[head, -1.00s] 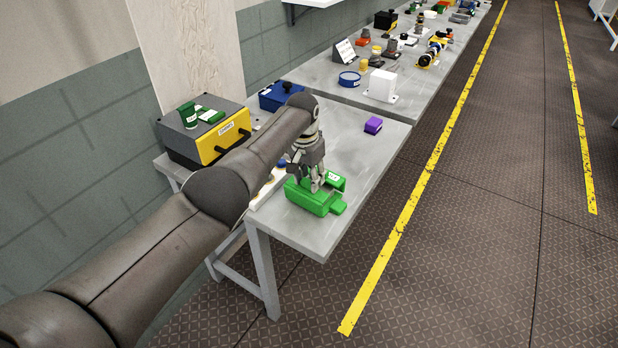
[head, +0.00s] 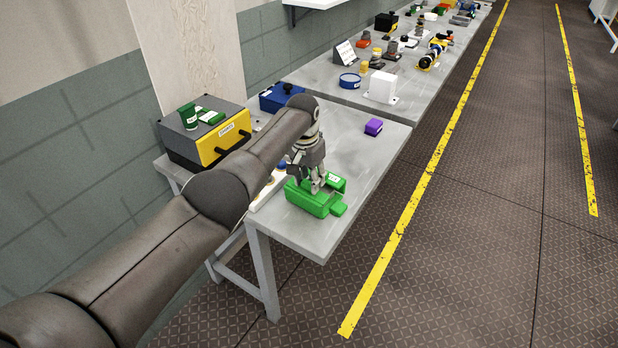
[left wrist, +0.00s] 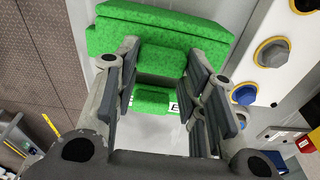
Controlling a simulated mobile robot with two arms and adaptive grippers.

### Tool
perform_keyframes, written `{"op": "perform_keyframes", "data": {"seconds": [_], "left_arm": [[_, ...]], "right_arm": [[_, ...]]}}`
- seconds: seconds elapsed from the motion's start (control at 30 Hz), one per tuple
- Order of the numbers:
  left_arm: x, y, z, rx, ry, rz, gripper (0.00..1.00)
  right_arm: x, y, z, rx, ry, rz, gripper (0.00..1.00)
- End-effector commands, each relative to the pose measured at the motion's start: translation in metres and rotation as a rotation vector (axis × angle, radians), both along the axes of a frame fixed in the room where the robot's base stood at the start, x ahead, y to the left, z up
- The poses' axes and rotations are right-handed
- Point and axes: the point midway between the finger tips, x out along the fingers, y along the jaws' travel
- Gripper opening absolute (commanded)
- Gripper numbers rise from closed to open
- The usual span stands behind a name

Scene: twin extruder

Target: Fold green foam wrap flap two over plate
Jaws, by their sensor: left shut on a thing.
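The green foam wrap (head: 308,203) lies on the near end of the grey table, with a small tab at its right side and a raised part with a white label at its back. It also fills the top of the left wrist view (left wrist: 160,32). My left gripper (head: 318,187) points down onto the wrap. In the left wrist view its fingers (left wrist: 162,75) stand on both sides of a green flap (left wrist: 160,60) and are shut on it. The fingers partly hide the wrap. I cannot make out a plate. My right gripper is not in view.
A white panel with round knobs (left wrist: 272,52) is close beside the wrap. A grey and yellow box (head: 222,145) and a blue box (head: 281,97) stand along the wall side. The table between wrap and purple block is clear.

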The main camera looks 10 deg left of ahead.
Motion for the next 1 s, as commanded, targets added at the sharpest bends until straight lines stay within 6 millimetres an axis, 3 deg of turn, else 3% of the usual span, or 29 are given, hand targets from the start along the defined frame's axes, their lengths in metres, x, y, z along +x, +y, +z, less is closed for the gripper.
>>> {"op": "perform_keyframes", "data": {"seconds": [0.03,0.57,0.6,0.73,1.0], "left_arm": [[-0.0024,-0.0017,-0.0065,-0.003,0.006,-0.001,0.0],[-0.0026,-0.002,-0.0067,-0.003,0.007,-0.001,0.0],[-0.0027,-0.002,-0.0068,-0.003,0.007,-0.001,0.43],[-0.0021,-0.0016,-0.0051,-0.003,0.006,-0.001,0.6],[-0.001,-0.0007,-0.0023,-0.001,0.003,0.0,0.61]], "right_arm": [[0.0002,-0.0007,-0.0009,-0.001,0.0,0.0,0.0],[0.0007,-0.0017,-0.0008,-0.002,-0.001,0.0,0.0],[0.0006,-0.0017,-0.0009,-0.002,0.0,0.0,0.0],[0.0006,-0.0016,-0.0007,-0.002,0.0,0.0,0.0],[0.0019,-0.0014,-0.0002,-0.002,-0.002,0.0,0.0]]}}
